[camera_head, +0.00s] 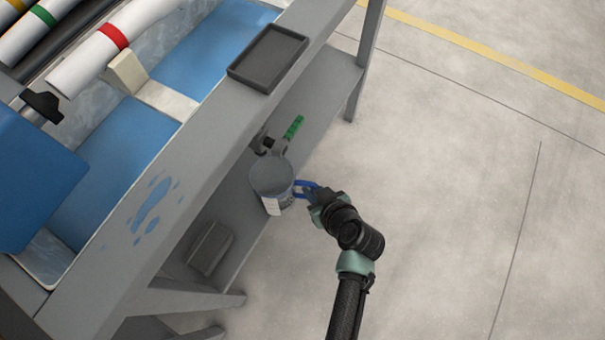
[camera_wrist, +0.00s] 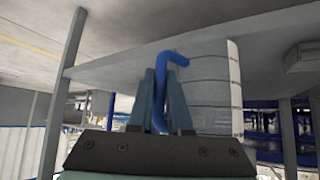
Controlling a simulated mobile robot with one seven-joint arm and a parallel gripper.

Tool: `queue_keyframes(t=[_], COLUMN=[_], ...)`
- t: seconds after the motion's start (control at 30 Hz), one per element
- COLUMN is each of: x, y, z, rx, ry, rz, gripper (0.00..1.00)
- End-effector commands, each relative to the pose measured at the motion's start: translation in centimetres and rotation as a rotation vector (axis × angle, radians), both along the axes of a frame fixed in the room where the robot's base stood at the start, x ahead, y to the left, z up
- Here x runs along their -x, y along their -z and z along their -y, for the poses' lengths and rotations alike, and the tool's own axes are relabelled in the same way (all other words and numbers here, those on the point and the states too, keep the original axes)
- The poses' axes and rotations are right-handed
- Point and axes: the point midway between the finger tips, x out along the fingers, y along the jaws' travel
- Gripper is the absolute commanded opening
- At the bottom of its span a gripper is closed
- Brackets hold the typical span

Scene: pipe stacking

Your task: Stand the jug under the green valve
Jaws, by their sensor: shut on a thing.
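The jug (camera_head: 270,177) is a grey, open-topped container with a pale label and a blue handle (camera_head: 304,188). My gripper (camera_head: 306,193) is shut on this handle from the right; in the wrist view its two fingers (camera_wrist: 162,95) close around the blue handle (camera_wrist: 172,62). The jug's pale side with dark level lines (camera_wrist: 210,85) stands beside the fingers there. The green valve (camera_head: 293,127) sticks out beneath the bench edge, and its grey spout (camera_head: 279,147) is at the jug's far rim. I cannot tell whether the jug's base touches the lower shelf.
The grey bench (camera_head: 190,140) overhangs the lower shelf (camera_head: 325,95) on the left. A dark tray (camera_head: 268,58) sits on the bench edge. A grey block (camera_head: 210,248) lies near the jug on the lower level. The floor (camera_head: 460,180) to the right is clear.

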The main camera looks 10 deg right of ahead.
Motion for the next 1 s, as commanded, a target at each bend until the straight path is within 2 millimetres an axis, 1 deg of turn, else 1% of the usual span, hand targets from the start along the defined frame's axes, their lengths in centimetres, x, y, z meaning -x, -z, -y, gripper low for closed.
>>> queue_keyframes(t=[0.03,0.17,0.4,0.47,0.73,0.87,0.9,0.97,1.0], x=[-0.6,-1.5,-5.0,-4.7,-4.7,-4.6,-4.6,-4.6,-4.6], y=[0.1,0.1,0.1,0.8,0.6,0.9,0.9,0.9,0.9], z=[-0.2,-0.6,-1.9,-1.8,-1.8,-1.8,-1.8,-1.8,-1.8], rx=[0.000,0.000,0.001,0.000,0.000,0.000,0.000,0.000,0.000], ry=[-0.001,-0.001,-0.002,0.001,0.000,0.000,0.000,0.000,0.000], rz=[0.001,0.001,0.003,-0.001,0.000,0.000,-0.001,-0.001,-0.001], gripper=[0.00,0.00,0.00,0.00,0.00,0.00,0.22,0.33,0.40])
